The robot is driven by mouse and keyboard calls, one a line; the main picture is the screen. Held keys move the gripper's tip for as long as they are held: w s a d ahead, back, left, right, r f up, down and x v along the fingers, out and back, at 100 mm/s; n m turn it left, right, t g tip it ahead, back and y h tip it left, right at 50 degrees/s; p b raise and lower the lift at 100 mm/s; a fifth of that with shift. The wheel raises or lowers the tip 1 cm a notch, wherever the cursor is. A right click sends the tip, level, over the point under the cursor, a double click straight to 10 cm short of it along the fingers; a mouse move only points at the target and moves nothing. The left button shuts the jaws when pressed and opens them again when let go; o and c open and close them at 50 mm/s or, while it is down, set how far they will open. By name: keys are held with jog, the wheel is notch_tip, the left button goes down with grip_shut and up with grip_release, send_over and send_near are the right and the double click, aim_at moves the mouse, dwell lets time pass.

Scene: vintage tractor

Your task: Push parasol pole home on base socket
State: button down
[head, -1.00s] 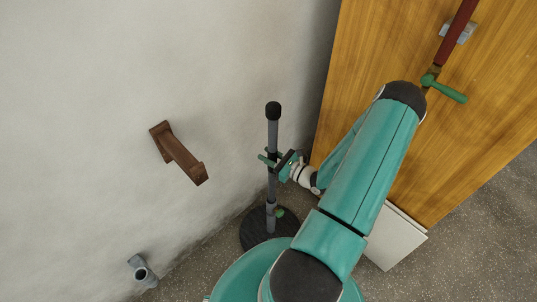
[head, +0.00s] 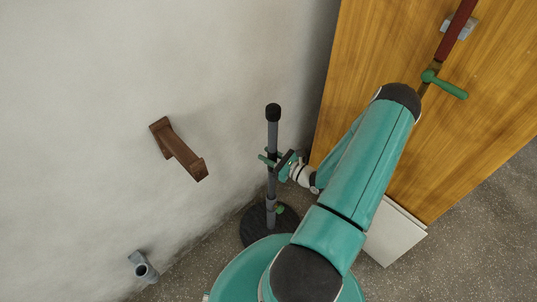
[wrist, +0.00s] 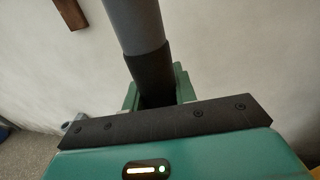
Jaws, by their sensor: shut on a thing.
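The parasol pole (head: 272,135) is a grey upright tube with a black cap on top and a dark sleeve midway. Its lower end meets the base socket (head: 270,205), a grey collar with a green knob, on a round dark base (head: 256,230) on the floor. I cannot tell how deep the pole sits in the socket. My gripper (head: 273,160) is shut around the pole's dark sleeve. In the wrist view the pole (wrist: 137,25) rises from between my green fingers (wrist: 158,95). The socket is hidden there.
A brown wooden bracket (head: 178,150) sticks out from the pale wall at left. A small grey pipe fitting (head: 143,268) is low on that wall. A wooden door panel (head: 400,150) with a red bar and green lever stands at right. A white slab (head: 393,236) lies below it.

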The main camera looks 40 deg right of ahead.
jog(key=shift+f, duration=0.8)
jog(key=c, duration=1)
grip_release()
jog(key=shift+c, duration=0.2)
jog(key=v, duration=1.3)
jog(key=shift+s, duration=0.4)
jog(key=shift+s, duration=0.1)
